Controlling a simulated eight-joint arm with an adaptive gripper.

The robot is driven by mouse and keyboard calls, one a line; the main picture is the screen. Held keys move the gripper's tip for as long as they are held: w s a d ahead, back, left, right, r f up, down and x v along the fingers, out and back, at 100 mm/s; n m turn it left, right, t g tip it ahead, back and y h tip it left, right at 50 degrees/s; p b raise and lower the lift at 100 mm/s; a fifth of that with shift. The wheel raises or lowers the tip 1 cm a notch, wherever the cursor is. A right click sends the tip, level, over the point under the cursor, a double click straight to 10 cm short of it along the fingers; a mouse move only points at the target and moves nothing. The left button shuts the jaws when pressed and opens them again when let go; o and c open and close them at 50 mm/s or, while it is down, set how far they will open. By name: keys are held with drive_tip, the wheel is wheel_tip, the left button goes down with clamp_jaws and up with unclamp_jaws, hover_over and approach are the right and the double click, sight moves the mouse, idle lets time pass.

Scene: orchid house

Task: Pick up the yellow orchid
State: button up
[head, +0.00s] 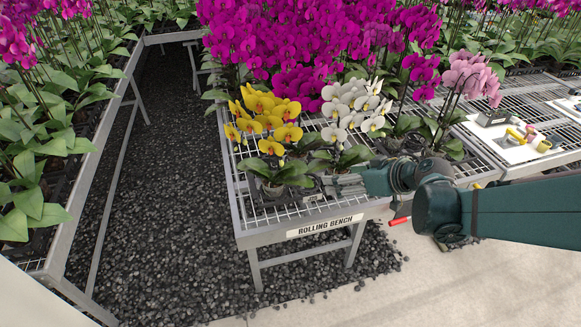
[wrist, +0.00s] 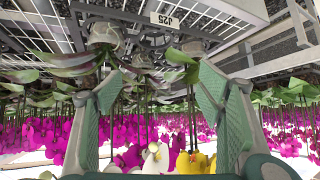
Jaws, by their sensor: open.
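The yellow orchid (head: 268,120) stands upright in a small pot (head: 272,189) at the front left corner of the bench in the head view. Its yellow blooms (wrist: 196,162) hang at the bottom of the wrist view, which is upside down. My gripper (head: 338,184) is low over the bench's front, right of the yellow orchid's pot and apart from it, at the base of the white orchid (head: 352,105). The white orchid's pot is mostly hidden there. In the wrist view my gripper (wrist: 158,85) has its fingers wide apart, with nothing held between them.
The rolling bench (head: 325,212) has a slatted metal top and a raised rim. Magenta orchids (head: 270,40) crowd behind the yellow and white ones. A pink orchid (head: 470,75) stands to the right. Dark gravel (head: 165,180) fills the aisle at left. A tray with small items (head: 515,145) lies far right.

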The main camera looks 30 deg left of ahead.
drive_tip(key=a+f+n+g+y, duration=0.1)
drive_tip(key=a+f+n+y, duration=0.15)
drive_tip(key=a, duration=0.55)
drive_tip(key=n+g+y+p, duration=0.1)
drive_tip(key=n+g+p, duration=0.1)
drive_tip(key=n, duration=0.1)
approach(273, 183)
drive_tip(key=shift+w+a, duration=0.65)
drive_tip(key=shift+a, duration=0.25)
drive_tip(key=shift+s+a+f, duration=0.2)
drive_tip(key=shift+a+f, duration=0.05)
drive_tip(key=shift+a, duration=0.1)
drive_tip(key=shift+b+x, duration=0.45)
drive_tip(key=shift+x, duration=0.8)
drive_tip(key=shift+a, duration=0.15)
drive_tip(key=shift+b+x, duration=0.8)
drive_tip(key=shift+x, duration=1.7)
drive_tip(key=shift+r, duration=0.15)
drive_tip(key=shift+c, duration=0.5)
